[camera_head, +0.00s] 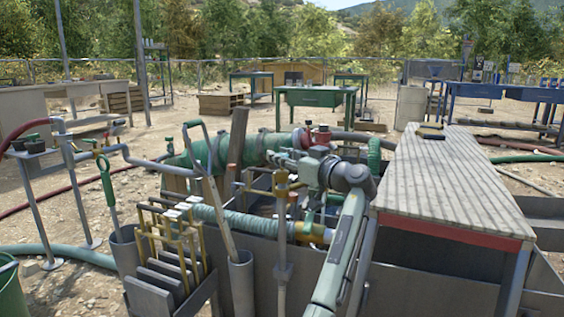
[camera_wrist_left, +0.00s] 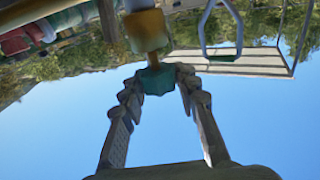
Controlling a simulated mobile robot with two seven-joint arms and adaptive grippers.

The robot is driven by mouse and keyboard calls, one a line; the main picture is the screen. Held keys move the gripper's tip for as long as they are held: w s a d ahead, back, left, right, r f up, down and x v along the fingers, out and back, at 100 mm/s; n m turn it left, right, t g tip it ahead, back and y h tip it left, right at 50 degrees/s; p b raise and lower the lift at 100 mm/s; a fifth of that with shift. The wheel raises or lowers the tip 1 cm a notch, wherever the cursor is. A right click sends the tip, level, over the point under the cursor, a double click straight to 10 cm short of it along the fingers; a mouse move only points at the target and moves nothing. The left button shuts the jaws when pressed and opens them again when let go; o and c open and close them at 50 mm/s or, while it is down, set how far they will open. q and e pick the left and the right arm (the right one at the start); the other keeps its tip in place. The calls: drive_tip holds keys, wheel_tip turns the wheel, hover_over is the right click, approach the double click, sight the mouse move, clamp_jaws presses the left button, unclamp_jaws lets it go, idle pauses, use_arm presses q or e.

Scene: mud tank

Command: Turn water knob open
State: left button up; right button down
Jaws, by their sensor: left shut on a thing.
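The water knob (camera_wrist_left: 157,81) is a small teal knob on a brass-yellow fitting (camera_wrist_left: 147,30), in the upper middle of the left wrist view. My left gripper (camera_wrist_left: 158,75) has its two fingertips closed against the knob's sides, one on each side. In the head view my left arm reaches up from the bottom centre, and my left gripper (camera_head: 275,162) points left, just above the brass valve (camera_head: 281,184) on an upright pipe (camera_head: 283,240). The knob cannot be made out clearly there, because the gripper covers that spot. My right gripper is out of view.
A rack of yellow-handled tools (camera_head: 170,245) and a long-handled tool (camera_head: 215,190) stand to the left. A green hose (camera_head: 222,218) runs behind the pipe.

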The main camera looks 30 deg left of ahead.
use_arm(q)
drive_tip(key=n+g, duration=0.1)
drive_tip(key=g, duration=0.1)
drive_tip(key=n+g, duration=0.1)
drive_tip(key=g, duration=0.1)
drive_tip(key=shift+w+r+n+g+y, duration=0.1)
drive_tip(key=shift+n+g+y, duration=0.2)
drive_tip(key=shift+n, duration=0.1)
drive_tip(key=shift+n+g, duration=1.2)
drive_tip(key=shift+g, duration=0.7)
drive_tip(key=shift+n+g, duration=0.5)
drive_tip(key=shift+g, duration=0.1)
drive_tip(key=o, duration=1.2)
wheel_tip(320, 180, up, 10)
drive_tip(key=shift+f, duration=0.1)
